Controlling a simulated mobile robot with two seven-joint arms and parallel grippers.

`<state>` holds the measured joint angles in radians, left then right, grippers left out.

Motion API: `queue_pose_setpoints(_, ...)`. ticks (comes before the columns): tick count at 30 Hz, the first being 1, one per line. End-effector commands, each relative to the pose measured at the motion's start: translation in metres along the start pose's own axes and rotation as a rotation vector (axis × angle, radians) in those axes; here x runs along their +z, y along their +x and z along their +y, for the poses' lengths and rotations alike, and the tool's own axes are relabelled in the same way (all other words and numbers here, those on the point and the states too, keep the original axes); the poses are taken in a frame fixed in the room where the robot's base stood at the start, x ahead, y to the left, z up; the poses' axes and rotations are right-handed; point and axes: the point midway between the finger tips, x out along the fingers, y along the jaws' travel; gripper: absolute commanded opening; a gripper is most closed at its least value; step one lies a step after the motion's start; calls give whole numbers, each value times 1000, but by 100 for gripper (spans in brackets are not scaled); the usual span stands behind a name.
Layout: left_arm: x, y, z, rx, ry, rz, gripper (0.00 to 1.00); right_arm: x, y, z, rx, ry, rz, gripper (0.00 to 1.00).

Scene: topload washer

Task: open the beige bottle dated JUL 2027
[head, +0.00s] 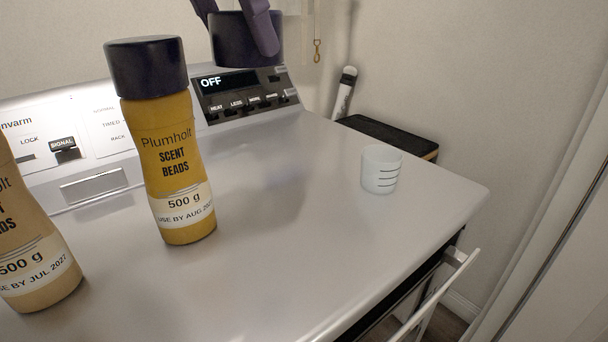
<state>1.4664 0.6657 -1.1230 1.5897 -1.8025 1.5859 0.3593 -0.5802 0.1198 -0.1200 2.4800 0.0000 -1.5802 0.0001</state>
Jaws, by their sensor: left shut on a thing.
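The tan-yellow bottle marked "USE BY JUL 2027" (32,232) stands upright on the washer top at the left edge of the head view. Its top is cut off by the frame, so I cannot see whether it has a cap. A similar bottle marked "USE BY AUG", year partly hidden, (165,130) stands to its right with its dark cap on. My left gripper (238,28) is at the top of the view, shut on a dark cap (232,48) held in front of the control panel, away from both bottles. My right gripper is out of view.
A small translucent measuring cup (382,169) stands near the right end of the washer top (300,230). The control panel (245,95) runs along the back. The middle of the top is clear. A black-topped box (388,136) sits beyond the right edge.

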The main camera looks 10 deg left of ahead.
Motion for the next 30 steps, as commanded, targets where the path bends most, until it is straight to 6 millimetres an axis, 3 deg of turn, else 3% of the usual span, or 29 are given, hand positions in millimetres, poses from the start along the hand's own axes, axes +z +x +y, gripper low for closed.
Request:
queue_pose_setpoints(6,13,9,3,138,-332,2,6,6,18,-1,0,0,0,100)
queue_pose_setpoints(12,14,17,5,186,-454,7,6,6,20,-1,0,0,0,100)
queue_pose_setpoints(24,-29,117,4,185,-458,12,6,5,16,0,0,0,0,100)
queue_pose_setpoints(30,-41,149,4,185,-459,7,6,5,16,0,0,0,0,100)
